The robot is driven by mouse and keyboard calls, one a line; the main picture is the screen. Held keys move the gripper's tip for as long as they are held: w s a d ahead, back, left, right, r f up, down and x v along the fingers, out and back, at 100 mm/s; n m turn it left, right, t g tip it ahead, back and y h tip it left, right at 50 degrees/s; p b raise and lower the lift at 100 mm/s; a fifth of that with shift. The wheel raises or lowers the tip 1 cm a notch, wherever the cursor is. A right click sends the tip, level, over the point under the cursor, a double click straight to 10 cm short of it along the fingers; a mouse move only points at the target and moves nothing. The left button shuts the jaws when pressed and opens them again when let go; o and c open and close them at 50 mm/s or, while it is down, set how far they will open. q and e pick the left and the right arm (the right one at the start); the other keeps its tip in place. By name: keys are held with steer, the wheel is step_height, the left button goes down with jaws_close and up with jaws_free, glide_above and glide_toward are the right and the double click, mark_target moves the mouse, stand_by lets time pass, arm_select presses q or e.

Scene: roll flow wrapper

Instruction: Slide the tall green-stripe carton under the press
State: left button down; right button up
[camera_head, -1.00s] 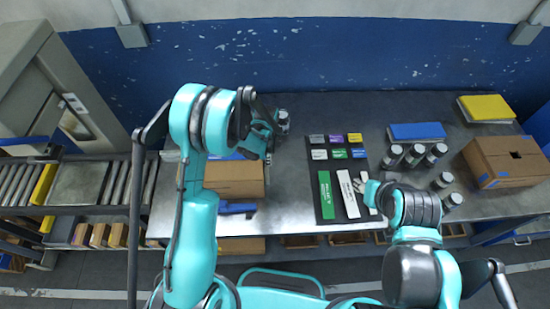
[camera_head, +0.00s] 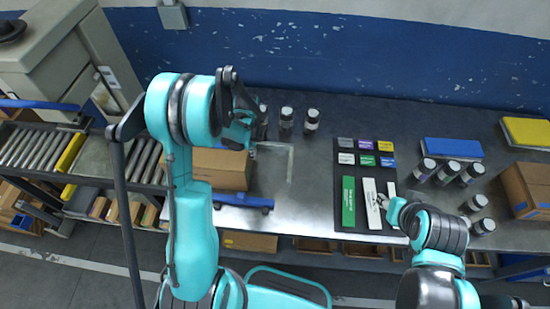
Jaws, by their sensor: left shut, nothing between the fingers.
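I cannot single out a tall carton with a green stripe or a press. A long green piece (camera_head: 348,201) and a long white piece (camera_head: 371,204) lie side by side on a black mat (camera_head: 346,155), with several small coloured blocks (camera_head: 366,145) behind them. My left gripper (camera_head: 250,146) is shut and empty above the table, beside the brown box (camera_head: 220,168), partly hidden by its own wrist. My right gripper (camera_head: 384,201) is at the right side of the white piece; its fingers are too small to read, and I cannot tell whether it touches.
Dark cylinders (camera_head: 286,121) stand at the back, and several more (camera_head: 445,173) right of the mat. A roller conveyor (camera_head: 30,147) is at left.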

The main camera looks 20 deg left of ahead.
arm_select(q)
steer(key=s+a+b, duration=0.1)
steer(key=s+a, duration=0.2)
steer(key=a, duration=1.4)
steer(key=s+a+b, duration=0.2)
steer(key=s+a, duration=0.1)
steer(key=a, duration=1.4)
steer(key=s+a+b, duration=0.1)
steer(key=s+a, duration=0.3)
steer(key=a, duration=1.3)
steer(key=shift+a+r, duration=0.15)
steer(key=shift+a, duration=0.05)
arm_select(e)
steer(key=f, duration=0.4)
steer(key=shift+d+f, duration=0.3)
steer(key=shift+f, duration=0.1)
